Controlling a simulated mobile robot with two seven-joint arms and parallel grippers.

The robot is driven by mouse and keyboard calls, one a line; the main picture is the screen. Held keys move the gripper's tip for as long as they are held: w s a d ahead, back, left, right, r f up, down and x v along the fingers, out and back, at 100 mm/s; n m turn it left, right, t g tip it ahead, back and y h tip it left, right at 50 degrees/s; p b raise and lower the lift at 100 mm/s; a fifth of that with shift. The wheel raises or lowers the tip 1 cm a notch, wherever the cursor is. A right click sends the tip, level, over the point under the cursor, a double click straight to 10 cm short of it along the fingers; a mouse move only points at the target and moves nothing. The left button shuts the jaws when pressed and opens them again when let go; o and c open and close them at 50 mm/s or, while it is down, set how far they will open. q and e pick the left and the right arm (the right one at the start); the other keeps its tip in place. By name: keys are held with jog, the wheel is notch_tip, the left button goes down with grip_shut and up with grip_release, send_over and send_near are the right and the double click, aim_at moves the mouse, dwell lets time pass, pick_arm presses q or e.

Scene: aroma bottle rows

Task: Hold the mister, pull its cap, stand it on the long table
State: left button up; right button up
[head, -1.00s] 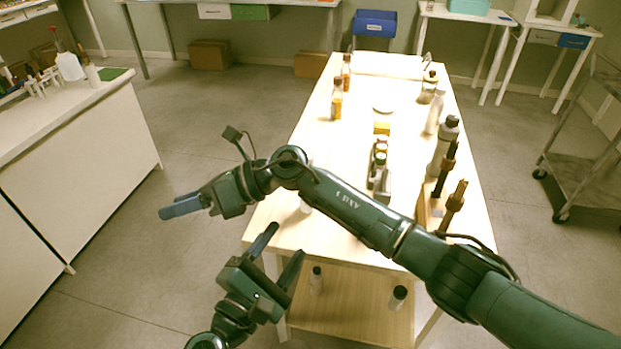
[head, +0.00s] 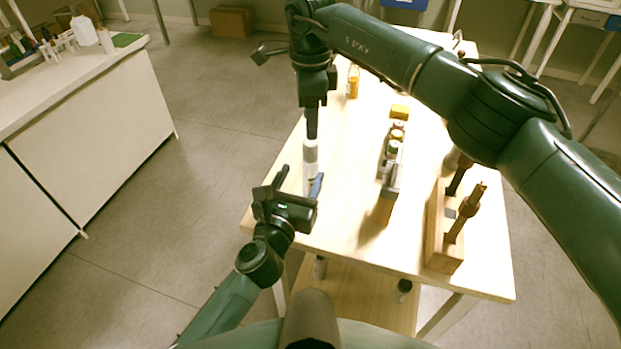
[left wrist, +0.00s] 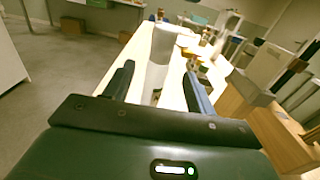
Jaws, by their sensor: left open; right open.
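The mister (head: 310,158), a slim pale bottle with a grey band, stands upright near the left edge of the long table (head: 345,215). My left gripper (head: 298,180) is open, low at the table's edge, with its fingers either side of the mister. In the left wrist view the mister (left wrist: 158,66) rises between the two spread fingers, with a gap visible on the right side. My right gripper (head: 312,122) points down just above the mister's top. Its fingers overlap in the head view, and I cannot tell whether they touch the cap.
A narrow rack (head: 391,182) of small bottles stands mid-table, with a yellow block (head: 400,111) behind it. An orange bottle (head: 353,82) stands farther back. The table between mister and rack is clear.

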aim_at(308, 163)
pick_arm(q)
jog(key=x, duration=0.7)
jog(key=shift+f, duration=0.1)
jog(key=shift+c, duration=0.4)
